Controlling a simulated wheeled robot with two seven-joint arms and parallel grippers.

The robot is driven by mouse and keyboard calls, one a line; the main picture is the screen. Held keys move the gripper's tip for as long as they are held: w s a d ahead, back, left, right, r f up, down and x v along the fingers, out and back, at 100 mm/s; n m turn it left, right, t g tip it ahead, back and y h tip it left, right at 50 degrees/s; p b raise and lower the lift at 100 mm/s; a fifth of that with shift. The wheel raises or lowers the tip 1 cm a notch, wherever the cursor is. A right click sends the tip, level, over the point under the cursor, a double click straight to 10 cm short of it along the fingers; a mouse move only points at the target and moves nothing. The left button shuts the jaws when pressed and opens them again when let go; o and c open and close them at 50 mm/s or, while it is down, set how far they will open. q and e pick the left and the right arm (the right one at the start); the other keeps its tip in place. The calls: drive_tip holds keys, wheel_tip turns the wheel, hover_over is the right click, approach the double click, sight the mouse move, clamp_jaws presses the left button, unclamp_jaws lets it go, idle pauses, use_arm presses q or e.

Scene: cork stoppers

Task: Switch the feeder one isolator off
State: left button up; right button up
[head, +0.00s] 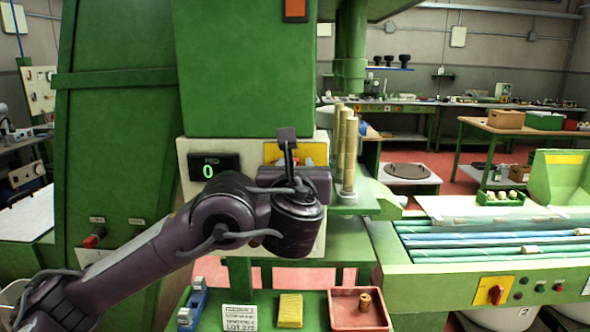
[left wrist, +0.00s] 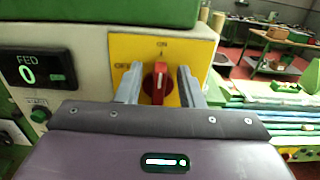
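The isolator is a red knob (left wrist: 159,84) on a yellow plate (left wrist: 122,48) marked ON at the top and OFF at the left. The knob stands upright, towards ON. My left gripper (left wrist: 161,86) is open, with one finger on each side of the knob and small gaps showing. In the head view the yellow plate (head: 283,151) is partly hidden behind my left gripper (head: 297,172). I cannot read a feeder number on this plate. My right gripper is not in view.
A counter display (head: 210,168) reading 0 sits left of the plate. A second red-on-yellow switch (head: 494,291) is on the green feeder at right. Brass posts (head: 349,150) stand close right of my gripper. A red tray (head: 345,318) and placard (head: 240,316) lie below.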

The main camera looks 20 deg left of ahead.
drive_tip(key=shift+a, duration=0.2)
use_arm(q)
drive_tip(key=shift+c, duration=0.4)
clamp_jaws()
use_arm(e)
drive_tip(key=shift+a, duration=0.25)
